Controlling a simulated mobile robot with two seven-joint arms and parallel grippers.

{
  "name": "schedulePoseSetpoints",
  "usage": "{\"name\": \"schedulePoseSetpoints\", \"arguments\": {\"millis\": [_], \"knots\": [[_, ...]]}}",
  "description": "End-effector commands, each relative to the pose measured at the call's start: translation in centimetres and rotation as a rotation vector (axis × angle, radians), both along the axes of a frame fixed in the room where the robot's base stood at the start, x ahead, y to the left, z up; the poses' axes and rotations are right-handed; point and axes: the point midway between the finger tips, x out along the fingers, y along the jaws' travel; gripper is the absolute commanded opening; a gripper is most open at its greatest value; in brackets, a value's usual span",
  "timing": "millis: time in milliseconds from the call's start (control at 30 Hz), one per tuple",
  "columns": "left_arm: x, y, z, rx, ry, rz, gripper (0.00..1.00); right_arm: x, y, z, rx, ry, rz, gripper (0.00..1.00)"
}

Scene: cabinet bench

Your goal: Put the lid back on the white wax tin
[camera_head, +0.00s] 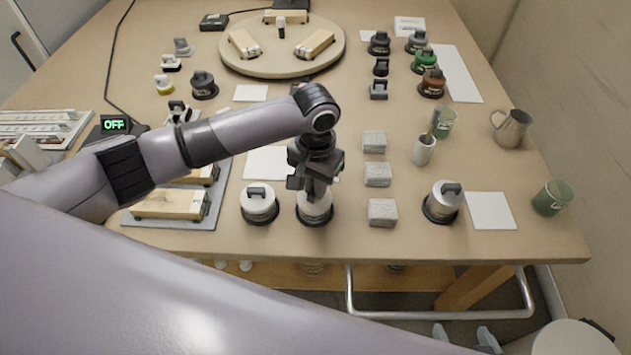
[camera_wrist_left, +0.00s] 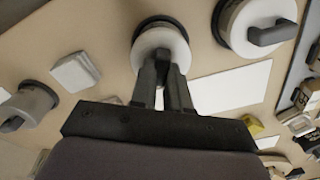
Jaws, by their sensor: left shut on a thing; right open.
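My left gripper (camera_head: 317,192) points down at the front middle of the bench, shut on the handle of a white lid. The white tin (camera_head: 315,210) is directly below the fingers and stands on a dark round base. In the left wrist view the fingers (camera_wrist_left: 168,72) meet at the white round top (camera_wrist_left: 158,42); they hide the handle. I cannot tell whether the lid sits fully on the tin or just above it. A second white tin (camera_head: 259,207) with a dark handle on its lid stands just left. My right gripper (camera_head: 463,335) is open and empty, low beyond the bench's front edge.
Stone-like blocks (camera_head: 382,212) stand right of the tin. A silver-grey tin (camera_head: 443,203) is further right, beside a white sheet (camera_head: 491,210). Wooden blocks on a grey tray (camera_head: 225,185) lie left. A round turntable (camera_head: 262,68) and several dark tins are at the back.

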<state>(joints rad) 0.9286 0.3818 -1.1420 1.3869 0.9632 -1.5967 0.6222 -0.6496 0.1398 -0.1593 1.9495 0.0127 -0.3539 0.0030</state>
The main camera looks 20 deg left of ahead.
Motion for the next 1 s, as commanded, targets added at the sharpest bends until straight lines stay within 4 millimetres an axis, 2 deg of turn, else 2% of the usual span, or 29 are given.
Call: {"name": "schedulePoseSetpoints", "arguments": {"millis": [467,1000], "knots": [[-0.01,-0.04,0.09,0.000,0.000,0.001,0.00,0.00,0.00,1.04,0.000,0.000,0.000,0.80],[0.00,-0.02,0.02,0.000,0.000,0.000,0.00,0.00,0.00,1.06,0.000,0.000,0.000,0.80]]}}
